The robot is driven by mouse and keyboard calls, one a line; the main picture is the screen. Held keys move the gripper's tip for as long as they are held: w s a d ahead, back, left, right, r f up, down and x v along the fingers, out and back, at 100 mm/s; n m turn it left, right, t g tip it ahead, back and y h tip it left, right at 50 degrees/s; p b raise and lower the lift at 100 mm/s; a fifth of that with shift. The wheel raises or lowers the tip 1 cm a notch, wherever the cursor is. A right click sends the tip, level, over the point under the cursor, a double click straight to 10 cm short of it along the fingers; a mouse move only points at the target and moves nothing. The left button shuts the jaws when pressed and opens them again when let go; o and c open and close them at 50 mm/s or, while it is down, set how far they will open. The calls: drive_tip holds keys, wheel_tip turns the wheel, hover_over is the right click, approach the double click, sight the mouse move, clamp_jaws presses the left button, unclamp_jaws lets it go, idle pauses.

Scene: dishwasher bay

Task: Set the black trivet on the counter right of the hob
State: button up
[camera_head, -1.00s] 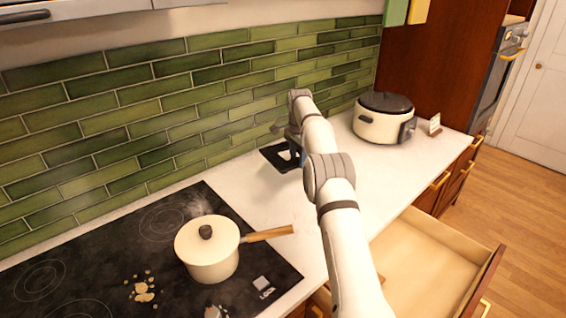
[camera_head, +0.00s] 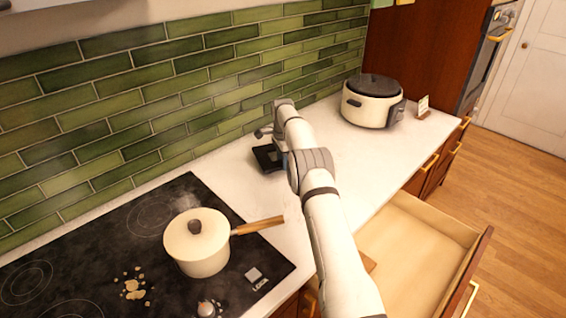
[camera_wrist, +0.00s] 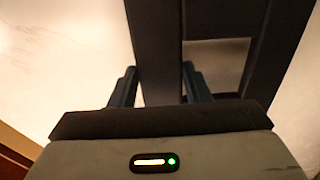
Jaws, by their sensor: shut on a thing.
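The black trivet (camera_head: 265,158) is over the white counter right of the hob (camera_head: 120,250), near the green tiled wall. My gripper (camera_head: 279,151) is at its right side, partly hidden by my arm. In the wrist view, my gripper (camera_wrist: 160,85) is shut on one dark bar of the trivet (camera_wrist: 158,35), with a finger on each side. The trivet's open frame shows pale counter through it. I cannot tell for sure whether the trivet touches the counter or hangs just above it.
A cream pot (camera_head: 197,245) stands on the hob, its wooden handle pointing right over the counter. A cream cooker with a dark lid (camera_head: 372,101) and a small card (camera_head: 423,106) stand at the far right. An open drawer (camera_head: 415,250) juts out below the counter.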

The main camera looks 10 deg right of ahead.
drive_tip(key=shift+f, duration=0.7)
drive_tip(key=shift+f, duration=0.15)
drive_tip(key=o, duration=1.3)
